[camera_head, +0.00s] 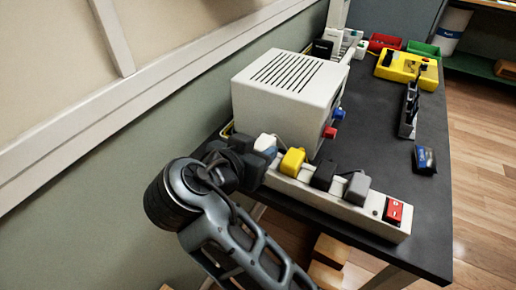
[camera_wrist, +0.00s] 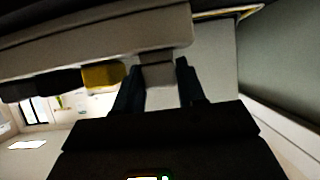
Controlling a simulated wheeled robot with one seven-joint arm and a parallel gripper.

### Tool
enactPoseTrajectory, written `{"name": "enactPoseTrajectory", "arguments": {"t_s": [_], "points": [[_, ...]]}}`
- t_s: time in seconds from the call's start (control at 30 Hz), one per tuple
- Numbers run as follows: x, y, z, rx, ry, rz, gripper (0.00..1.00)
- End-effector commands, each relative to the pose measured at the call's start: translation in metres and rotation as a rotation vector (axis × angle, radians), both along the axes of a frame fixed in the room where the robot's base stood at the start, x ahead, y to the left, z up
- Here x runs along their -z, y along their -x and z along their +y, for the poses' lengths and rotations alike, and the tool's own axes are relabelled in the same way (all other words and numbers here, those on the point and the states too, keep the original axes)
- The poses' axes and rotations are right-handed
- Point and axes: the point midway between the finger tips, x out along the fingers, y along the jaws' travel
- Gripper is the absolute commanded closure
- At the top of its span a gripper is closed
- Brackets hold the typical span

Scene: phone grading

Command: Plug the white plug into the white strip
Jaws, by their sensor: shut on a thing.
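The white strip (camera_head: 340,207) lies along the near edge of the dark table, with a yellow plug (camera_head: 292,161), a black plug (camera_head: 323,175) and a grey plug (camera_head: 357,188) standing in a row on it. The white plug (camera_head: 265,142) is at the strip's left end, beside the yellow plug. My gripper (camera_head: 252,160) is shut on it. In the wrist view the white plug (camera_wrist: 158,74) sits between the two fingers, up against the strip (camera_wrist: 95,40). Its prongs are hidden, so I cannot tell how deep it sits.
A white vented box (camera_head: 285,95) stands right behind the strip. A red switch (camera_head: 394,211) is at the strip's right end. A blue-black object (camera_head: 424,159) and a yellow case (camera_head: 406,68) lie farther off. The table's right part is mostly clear.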

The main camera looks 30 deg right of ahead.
Motion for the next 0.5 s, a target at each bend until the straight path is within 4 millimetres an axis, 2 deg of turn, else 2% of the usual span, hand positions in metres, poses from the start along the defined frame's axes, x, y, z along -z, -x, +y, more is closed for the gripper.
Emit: {"name": "enactPoseTrajectory", "arguments": {"t_s": [0.5], "points": [[0.0087, 0.0002, -0.0001, 0.000, 0.000, 0.002, 0.99]]}}
